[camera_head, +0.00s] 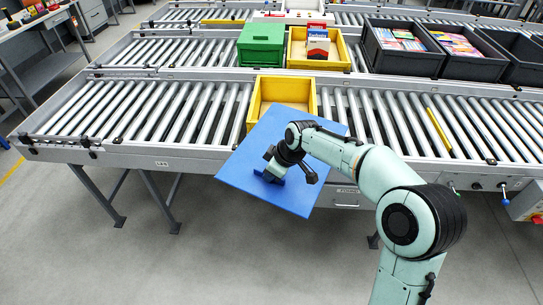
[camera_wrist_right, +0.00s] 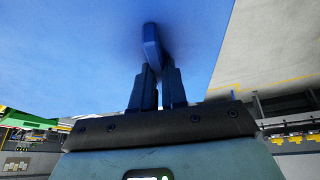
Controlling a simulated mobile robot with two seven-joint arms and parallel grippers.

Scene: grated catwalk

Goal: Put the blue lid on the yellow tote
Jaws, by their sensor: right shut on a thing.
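The blue lid (camera_head: 250,160) is a flat square panel, held in the air at the front edge of the near roller conveyor. It is turned at an angle and covers the front part of the yellow tote (camera_head: 283,90). The tote is open and looks empty on the near conveyor, just behind the lid. My right gripper (camera_head: 272,172) is shut on the lid's handle; in the right wrist view the fingers grip the blue handle (camera_wrist_right: 152,42) under the broad blue face of the lid (camera_wrist_right: 90,45). My left gripper is not in view.
A green crate (camera_head: 261,44) and another yellow tote (camera_head: 320,48) with boxes in it stand on the conveyor behind. Dark grey bins (camera_head: 402,48) with colourful packets stand at the back right. The near conveyor rollers (camera_head: 180,107) are clear left of the tote.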

